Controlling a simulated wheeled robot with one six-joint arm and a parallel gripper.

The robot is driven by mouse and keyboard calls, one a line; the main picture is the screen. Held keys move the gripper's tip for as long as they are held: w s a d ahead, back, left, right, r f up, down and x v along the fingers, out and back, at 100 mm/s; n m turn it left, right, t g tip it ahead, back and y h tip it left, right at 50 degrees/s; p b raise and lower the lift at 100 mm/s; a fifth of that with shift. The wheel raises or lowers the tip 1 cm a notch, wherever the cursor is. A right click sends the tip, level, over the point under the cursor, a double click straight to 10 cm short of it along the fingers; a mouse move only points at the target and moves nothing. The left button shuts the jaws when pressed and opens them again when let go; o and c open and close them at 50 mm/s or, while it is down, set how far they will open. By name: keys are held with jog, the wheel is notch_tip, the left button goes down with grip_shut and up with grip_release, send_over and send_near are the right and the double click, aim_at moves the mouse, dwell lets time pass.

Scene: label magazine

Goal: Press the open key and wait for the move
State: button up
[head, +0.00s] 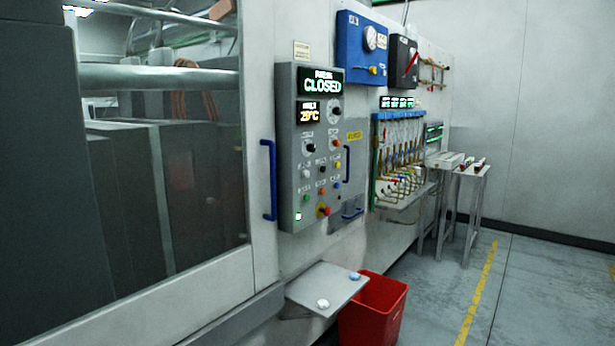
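The control panel (292,150) is a grey box on the machine wall, left of the picture's middle. Its upper display (322,86) reads CLOSED in light letters. A smaller display (309,115) below shows an orange reading, about 29°C. Under these are rows of small knobs and keys in black, white, red, blue, yellow, orange and green. A small white square (298,216) is lit at the lower left. A red knob on yellow (323,211) sits at the bottom. The key labels are too small to read, so I cannot tell which is the open key. My gripper is not in view.
A blue door handle (268,180) stands left of the panel beside the large window. A grey shelf (318,284) with two small objects juts out below, next to a red bin (384,305). Hoses and fittings hang at right.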

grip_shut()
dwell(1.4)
